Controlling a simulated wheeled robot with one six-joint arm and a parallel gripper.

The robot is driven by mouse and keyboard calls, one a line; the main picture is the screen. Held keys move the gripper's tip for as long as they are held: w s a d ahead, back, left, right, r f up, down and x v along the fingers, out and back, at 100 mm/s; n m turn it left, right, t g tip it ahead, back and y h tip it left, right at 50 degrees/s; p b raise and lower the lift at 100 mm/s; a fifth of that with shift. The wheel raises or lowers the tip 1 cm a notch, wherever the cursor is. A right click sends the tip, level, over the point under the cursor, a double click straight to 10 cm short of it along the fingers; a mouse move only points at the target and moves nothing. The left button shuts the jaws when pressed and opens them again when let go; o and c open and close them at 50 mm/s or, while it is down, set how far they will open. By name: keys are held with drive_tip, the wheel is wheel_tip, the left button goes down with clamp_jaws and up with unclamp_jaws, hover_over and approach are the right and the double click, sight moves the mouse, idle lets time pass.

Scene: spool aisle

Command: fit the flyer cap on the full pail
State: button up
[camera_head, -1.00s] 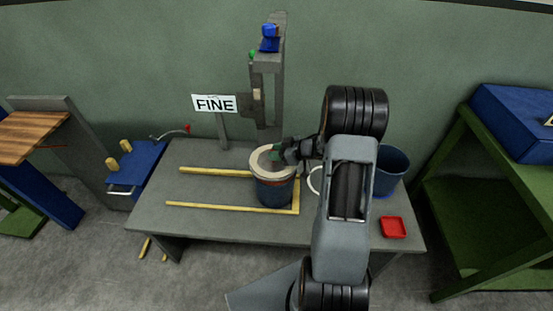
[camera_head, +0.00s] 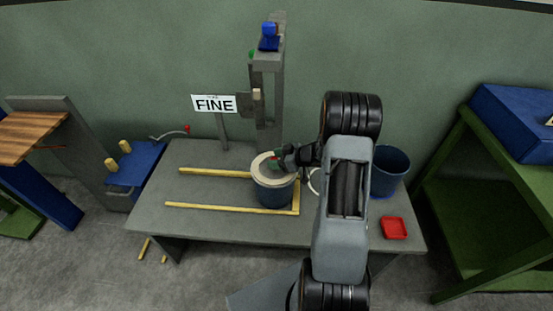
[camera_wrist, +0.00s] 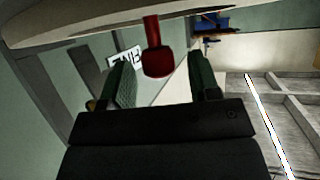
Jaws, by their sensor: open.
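The flyer cap (camera_head: 266,170), a cream disc with a red knob, lies over the mouth of the blue full pail (camera_head: 275,195) on the grey bench. It looks level, but I cannot tell whether it is fully seated. My gripper (camera_head: 279,160) is at the knob, at the cap's top. In the wrist view, which is upside down, the cap's cream surface (camera_wrist: 75,25) fills the top edge. The red knob (camera_wrist: 157,62) stands between the two green fingers of my gripper (camera_wrist: 160,72), with gaps on both sides. The pail's contents are hidden.
Yellow rails (camera_head: 225,207) frame the pail on the bench. A grey post with a FINE sign (camera_head: 214,104) stands behind it. An empty blue pail (camera_head: 391,170) and a red tray (camera_head: 394,228) are at the right.

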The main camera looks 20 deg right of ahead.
drive_tip(key=shift+r, duration=0.1)
drive_tip(key=shift+s+d+r, duration=0.15)
drive_tip(key=shift+d, duration=0.05)
drive_tip(key=p+v, duration=0.1)
drive_tip(key=v, duration=1)
drive_tip(key=w+a+r+m+t+h, duration=0.15)
drive_tip(key=w+r+m+h, duration=0.35)
drive_tip(key=r+h, duration=0.55)
drive_tip(key=s+a+r+m+g+y, duration=0.1)
drive_tip(key=s+a+g, duration=0.6)
drive_tip(key=s+a, duration=0.9)
drive_tip(key=s+m+y, duration=0.1)
drive_tip(key=s+m, duration=0.1)
drive_tip(key=s, duration=0.1)
drive_tip(key=shift+s+a+m+g, duration=0.25)
drive_tip(key=shift+m+g, duration=0.1)
drive_tip(key=shift+m, duration=0.05)
drive_tip(key=shift+r, duration=0.1)
